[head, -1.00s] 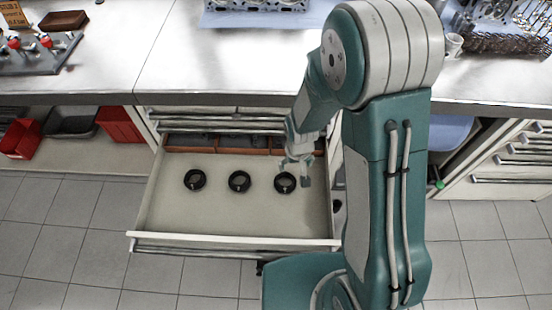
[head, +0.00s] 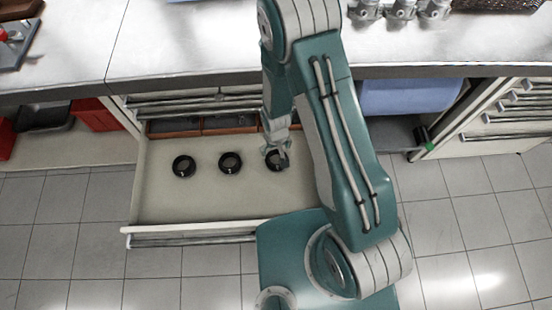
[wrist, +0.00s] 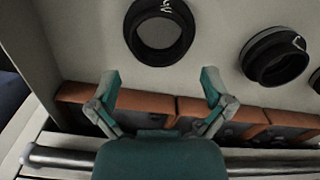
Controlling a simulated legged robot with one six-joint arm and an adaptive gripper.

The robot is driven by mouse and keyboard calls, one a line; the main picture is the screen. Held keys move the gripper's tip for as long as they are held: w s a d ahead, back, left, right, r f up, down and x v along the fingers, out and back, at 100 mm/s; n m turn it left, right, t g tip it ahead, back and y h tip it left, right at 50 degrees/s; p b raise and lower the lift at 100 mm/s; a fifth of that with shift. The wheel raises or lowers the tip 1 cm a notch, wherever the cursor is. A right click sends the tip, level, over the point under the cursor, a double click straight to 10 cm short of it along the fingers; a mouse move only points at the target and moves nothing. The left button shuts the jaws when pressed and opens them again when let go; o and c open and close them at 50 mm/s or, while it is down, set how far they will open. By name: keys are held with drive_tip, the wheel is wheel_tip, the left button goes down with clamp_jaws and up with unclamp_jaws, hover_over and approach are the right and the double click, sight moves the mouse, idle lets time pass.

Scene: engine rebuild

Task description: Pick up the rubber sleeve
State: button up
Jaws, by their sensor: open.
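Three black ring-shaped rubber sleeves lie in a row on the pale floor of the open drawer in the head view: a left one (head: 184,175), a middle one (head: 230,171) and a right one (head: 285,164). My gripper (head: 279,154) is over the right sleeve and partly hides it. In the wrist view, my gripper (wrist: 160,77) is open and empty, with its two fingers apart. A sleeve with a white mark (wrist: 130,32) lies just beyond the fingertips, roughly centred between them. A second sleeve (wrist: 262,72) is off to the right.
The open drawer (head: 200,205) has raised walls, and orange-brown bins (head: 174,130) line its back. The workbench (head: 190,40) overhangs it. A red bin (head: 94,113) sits on the shelf at left. The drawer's front floor is clear.

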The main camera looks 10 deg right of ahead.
wheel_tip(320, 180, down, 4)
drive_tip(key=shift+s+f, duration=0.15)
drive_tip(key=shift+c, duration=0.3)
drive_tip(key=c, duration=0.9)
drive_tip(key=shift+o, duration=0.2)
